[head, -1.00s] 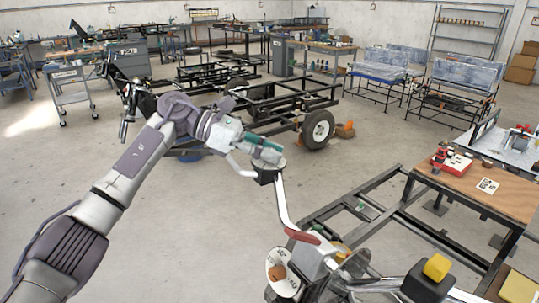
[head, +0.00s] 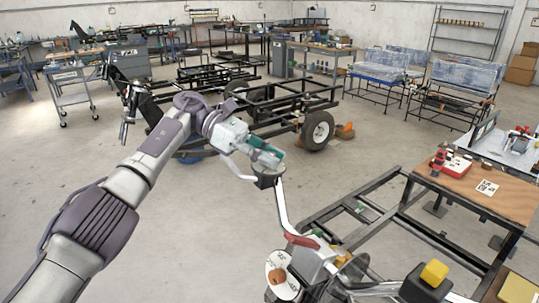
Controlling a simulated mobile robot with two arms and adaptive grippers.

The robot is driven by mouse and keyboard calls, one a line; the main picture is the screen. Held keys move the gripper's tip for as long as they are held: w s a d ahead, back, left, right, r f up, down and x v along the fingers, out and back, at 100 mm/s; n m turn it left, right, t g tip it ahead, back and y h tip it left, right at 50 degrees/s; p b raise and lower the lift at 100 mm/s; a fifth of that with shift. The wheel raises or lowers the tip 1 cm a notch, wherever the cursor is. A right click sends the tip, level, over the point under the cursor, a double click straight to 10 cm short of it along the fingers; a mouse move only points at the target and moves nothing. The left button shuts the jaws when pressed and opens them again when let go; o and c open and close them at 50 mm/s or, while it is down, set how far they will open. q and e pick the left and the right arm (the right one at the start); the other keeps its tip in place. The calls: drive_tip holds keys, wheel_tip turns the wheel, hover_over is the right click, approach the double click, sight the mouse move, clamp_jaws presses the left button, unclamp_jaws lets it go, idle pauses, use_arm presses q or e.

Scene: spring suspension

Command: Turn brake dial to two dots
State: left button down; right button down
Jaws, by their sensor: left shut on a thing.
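My left gripper (head: 268,160) comes in from the left, with teal fingers. It is shut on the top of a dark dial housing (head: 267,181) at the upper end of a bent white bar (head: 282,210). The fingers cover most of the dial top, and I cannot read any dots there. Lower down, a white disc (head: 273,262) with dark marks and a brown knob (head: 277,276) sits beside a grey box (head: 313,262); its marks are too small to read. My right gripper is not in view.
A yellow block (head: 435,271) sits on a dark mount at the lower right. A dark metal frame (head: 385,212) and a wooden table (head: 510,195) stand to the right.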

use_arm(q)
drive_tip(key=c, duration=0.9)
unclamp_jaws()
drive_tip(key=shift+c, duration=0.2)
wheel_tip(320, 180, up, 10)
drive_tip(key=shift+f, duration=0.1)
